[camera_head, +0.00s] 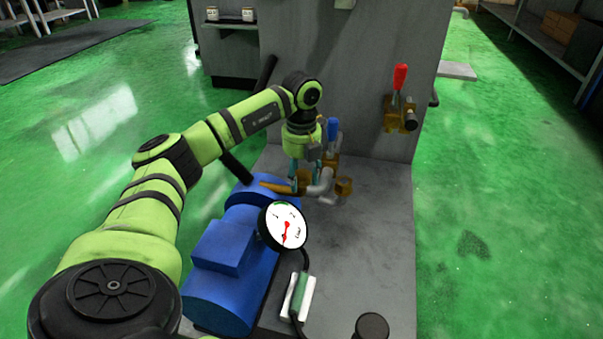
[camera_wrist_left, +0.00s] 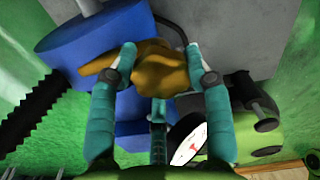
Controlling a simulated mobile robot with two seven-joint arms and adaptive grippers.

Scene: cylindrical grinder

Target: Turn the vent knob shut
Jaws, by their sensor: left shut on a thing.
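The brass-coloured knob (camera_wrist_left: 158,68) sits between the two teal fingers of my left gripper (camera_wrist_left: 160,58) in the left wrist view. The fingers are shut on it from both sides. In the head view my left gripper (camera_head: 305,177) reaches down to the brass and grey pipe fittings beside the blue motor. The fingers and wrist cover much of the knob there. I cannot tell how far the knob is turned. My right gripper is not in view.
A blue motor (camera_head: 232,262) and a round dial gauge (camera_head: 283,226) with a red needle stand close to the gripper. A blue-handled valve (camera_head: 333,134) is just behind it. A red-handled valve (camera_head: 400,78) is on the grey housing. The grey base (camera_head: 375,240) is mostly clear at right.

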